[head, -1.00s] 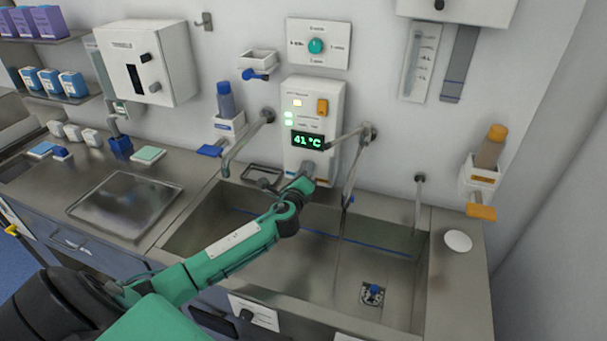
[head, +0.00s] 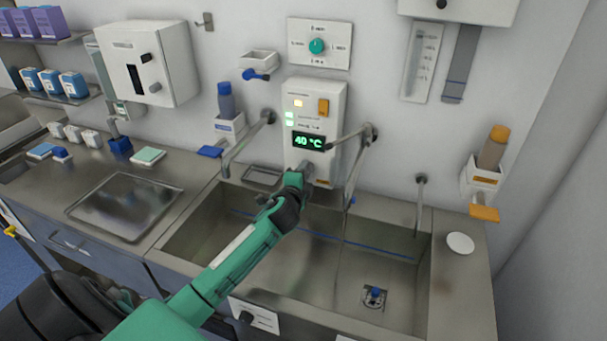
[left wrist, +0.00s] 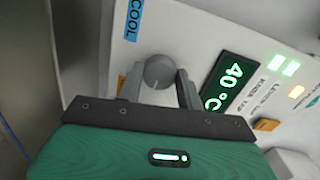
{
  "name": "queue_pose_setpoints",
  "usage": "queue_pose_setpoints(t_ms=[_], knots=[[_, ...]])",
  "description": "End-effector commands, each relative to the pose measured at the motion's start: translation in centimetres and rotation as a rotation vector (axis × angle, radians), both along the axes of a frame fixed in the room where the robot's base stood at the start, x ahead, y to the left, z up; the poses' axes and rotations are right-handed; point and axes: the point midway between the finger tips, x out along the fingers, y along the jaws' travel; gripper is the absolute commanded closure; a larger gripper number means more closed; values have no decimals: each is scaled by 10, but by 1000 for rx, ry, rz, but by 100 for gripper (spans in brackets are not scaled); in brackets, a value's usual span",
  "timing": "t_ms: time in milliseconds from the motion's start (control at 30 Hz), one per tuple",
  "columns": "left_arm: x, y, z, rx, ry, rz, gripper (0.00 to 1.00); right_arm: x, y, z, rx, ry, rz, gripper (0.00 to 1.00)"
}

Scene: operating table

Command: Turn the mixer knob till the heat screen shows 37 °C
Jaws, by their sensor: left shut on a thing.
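The mixer unit (head: 322,104) is a white box on the wall above the sink. Its heat screen (head: 308,141) reads 40 °C in green, and the screen in the left wrist view (left wrist: 228,85) reads the same. The grey round mixer knob (left wrist: 159,71) sits between the fingers of my left gripper (left wrist: 160,82), which is shut on it. A blue COOL label (left wrist: 135,20) is beside the knob. In the head view my left gripper (head: 303,172) reaches the unit's lower edge, and the knob is mostly hidden there. My right gripper is not in view.
The steel sink (head: 400,262) lies below the unit. Metal spouts stand on both sides, the left one (head: 240,142) and the right one (head: 357,165) near my gripper. A dispenser with an orange cap (head: 488,160) hangs at the right. A steel tray (head: 125,205) lies on the left counter.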

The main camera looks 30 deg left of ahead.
Motion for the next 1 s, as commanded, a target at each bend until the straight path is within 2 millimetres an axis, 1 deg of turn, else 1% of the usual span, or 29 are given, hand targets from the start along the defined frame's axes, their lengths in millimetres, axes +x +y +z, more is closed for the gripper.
queue_pose_setpoints(t_ms=[33, 300, 767, 800, 867, 900, 1000], knots=[[1, 0, 7, -18, -17, -3, 86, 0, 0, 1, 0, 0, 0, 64], [2, -1, 8, -82, -34, -4, 86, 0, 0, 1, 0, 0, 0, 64], [2, -1, 9, -90, -39, -5, 86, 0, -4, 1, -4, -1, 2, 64], [2, 0, 9, -90, -39, -5, 56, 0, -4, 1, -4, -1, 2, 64], [2, 0, 8, -90, -37, -5, 44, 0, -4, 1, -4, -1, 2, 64], [2, 0, 7, -90, -35, -4, 42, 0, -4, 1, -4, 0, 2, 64], [1, 0, 6, -91, -32, -3, 42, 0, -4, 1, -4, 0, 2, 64]])
